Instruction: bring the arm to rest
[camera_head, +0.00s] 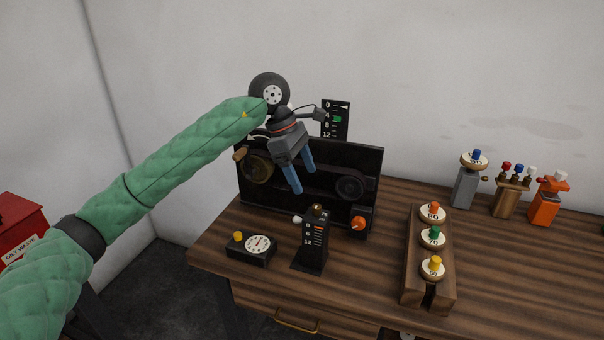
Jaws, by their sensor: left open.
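My left arm (165,163), in a green quilted sleeve, reaches in from the left. My left gripper (303,174) has two blue fingers pointing down, spread apart with nothing seen between them. It hangs in front of the black panel (330,205) of the belt dynamo, which stands on the wooden bench. A dark pulley (351,187) shows on the panel's right, and a brass-coloured wheel (257,168) on its left is partly hidden by my gripper and arm. My right gripper is not in view.
Before the panel stand a dial box (251,248) and a black scale post (314,242). A wooden rack (414,265) holds three coloured-knob discs. Grey (466,187) and orange (545,204) stands are at the back right. A red oil-waste bin (20,232) is at far left. The bench's right front is clear.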

